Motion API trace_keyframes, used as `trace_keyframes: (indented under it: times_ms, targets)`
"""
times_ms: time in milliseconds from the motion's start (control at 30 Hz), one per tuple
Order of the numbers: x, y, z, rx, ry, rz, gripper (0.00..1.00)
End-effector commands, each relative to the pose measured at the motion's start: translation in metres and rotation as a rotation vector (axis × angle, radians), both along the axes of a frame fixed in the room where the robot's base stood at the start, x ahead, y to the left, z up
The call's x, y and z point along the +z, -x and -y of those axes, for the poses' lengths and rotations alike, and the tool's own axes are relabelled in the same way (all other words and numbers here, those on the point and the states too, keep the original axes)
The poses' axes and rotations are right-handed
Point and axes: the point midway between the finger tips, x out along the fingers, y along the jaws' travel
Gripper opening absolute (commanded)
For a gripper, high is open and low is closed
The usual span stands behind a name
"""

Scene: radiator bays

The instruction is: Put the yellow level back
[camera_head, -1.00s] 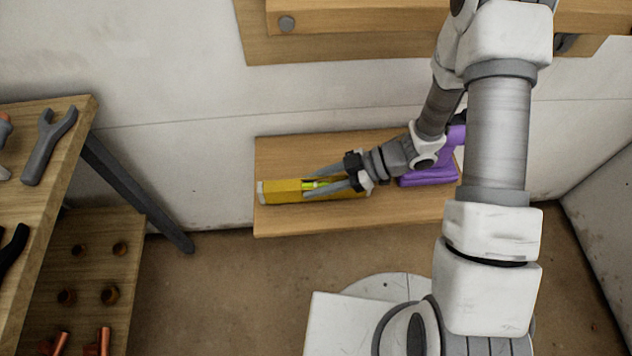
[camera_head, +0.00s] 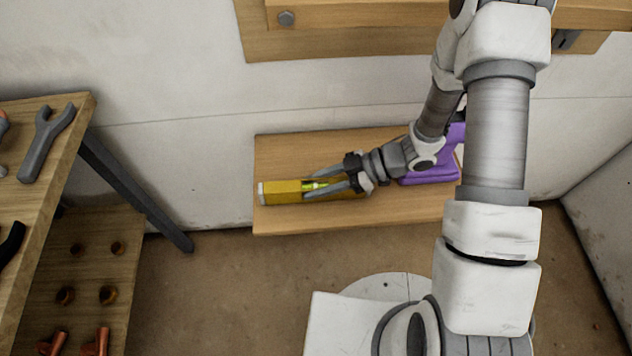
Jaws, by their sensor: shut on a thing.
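The yellow level (camera_head: 282,193) is a long yellow bar with a pale end cap and a green vial. It lies level along the left part of a wooden shelf (camera_head: 290,222) on the wall. My gripper (camera_head: 312,184) reaches in from the right and is shut on the level near its vial, one finger on each side. The level's right part is partly hidden by the gripper. I cannot tell whether the level touches the shelf or is just above it.
A purple tool (camera_head: 432,172) stands on the shelf's right part, close behind my wrist. A wooden bench (camera_head: 62,190) at left holds a grey wrench (camera_head: 46,140). Below it, a lower board (camera_head: 90,275) carries several copper fittings. A wooden panel (camera_head: 350,45) hangs above.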

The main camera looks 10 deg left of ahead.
Motion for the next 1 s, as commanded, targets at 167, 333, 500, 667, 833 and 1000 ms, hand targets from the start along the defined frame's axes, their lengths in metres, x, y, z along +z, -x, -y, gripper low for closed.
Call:
trace_keyframes:
  times_ms: [167,333,500,667,833,1000]
  targets:
    - [-0.004,0.000,0.000,0.000,-0.001,0.000,0.00]
    - [-0.003,0.000,0.000,0.000,-0.001,0.000,0.66]
    - [-0.003,0.000,0.000,0.000,0.000,0.000,0.72]
    - [-0.003,0.000,0.000,0.000,0.000,0.000,0.72]
    - [0.015,-0.001,0.000,0.000,0.000,0.001,0.72]
    - [0.048,-0.001,0.007,-0.005,0.001,0.002,0.72]
